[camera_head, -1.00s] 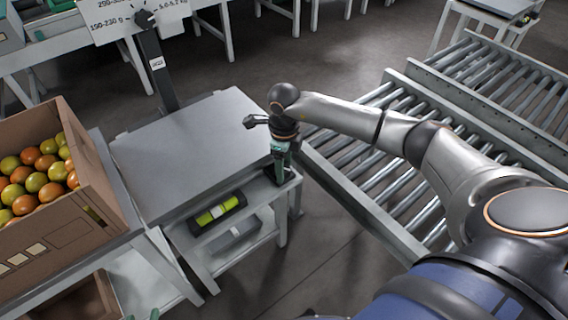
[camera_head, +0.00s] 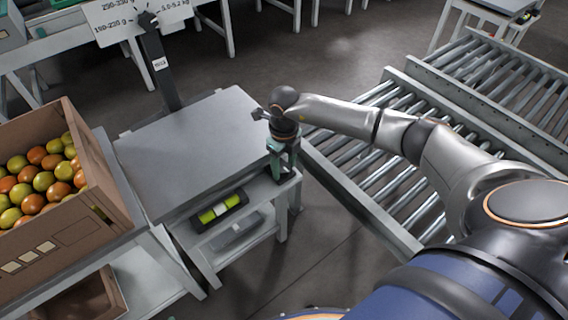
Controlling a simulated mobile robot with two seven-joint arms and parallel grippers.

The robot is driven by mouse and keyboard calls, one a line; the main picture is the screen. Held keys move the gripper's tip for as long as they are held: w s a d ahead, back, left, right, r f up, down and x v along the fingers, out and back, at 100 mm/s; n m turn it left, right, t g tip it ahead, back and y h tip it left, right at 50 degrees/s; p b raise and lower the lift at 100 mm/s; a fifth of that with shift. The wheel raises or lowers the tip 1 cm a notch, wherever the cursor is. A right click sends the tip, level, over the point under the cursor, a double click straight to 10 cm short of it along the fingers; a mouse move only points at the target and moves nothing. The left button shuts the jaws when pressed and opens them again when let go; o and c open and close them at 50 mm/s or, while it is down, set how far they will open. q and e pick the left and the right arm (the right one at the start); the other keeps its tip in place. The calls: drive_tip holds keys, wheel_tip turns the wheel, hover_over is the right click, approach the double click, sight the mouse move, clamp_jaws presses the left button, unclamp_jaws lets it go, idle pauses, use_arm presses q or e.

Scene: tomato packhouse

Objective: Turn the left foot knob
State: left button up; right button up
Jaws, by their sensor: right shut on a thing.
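The bench scale has a flat grey platform (camera_head: 190,145) on a low stand, with a column (camera_head: 158,62) behind it. My right gripper (camera_head: 279,168), with greenish fingers, points down at the platform's right front corner. It is shut on what appears to be the foot knob there; the fingers and wrist hide the knob. A yellow-green level vial (camera_head: 221,208) in a dark holder sits under the platform's front edge, with a pale patch near its middle. My left gripper is not in view.
A cardboard box (camera_head: 75,235) of red and green tomatoes stands left of the scale. A roller conveyor (camera_head: 350,165) runs close on the right, under my right arm. A weight-range sign (camera_head: 115,22) is at the top left. Bare floor (camera_head: 320,245) lies in front.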

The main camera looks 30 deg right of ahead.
sight(284, 168)
drive_tip(key=o, duration=1.1)
wheel_tip(284, 168, up, 13)
drive_tip(key=p, duration=0.2)
drive_tip(key=shift+f, duration=0.2)
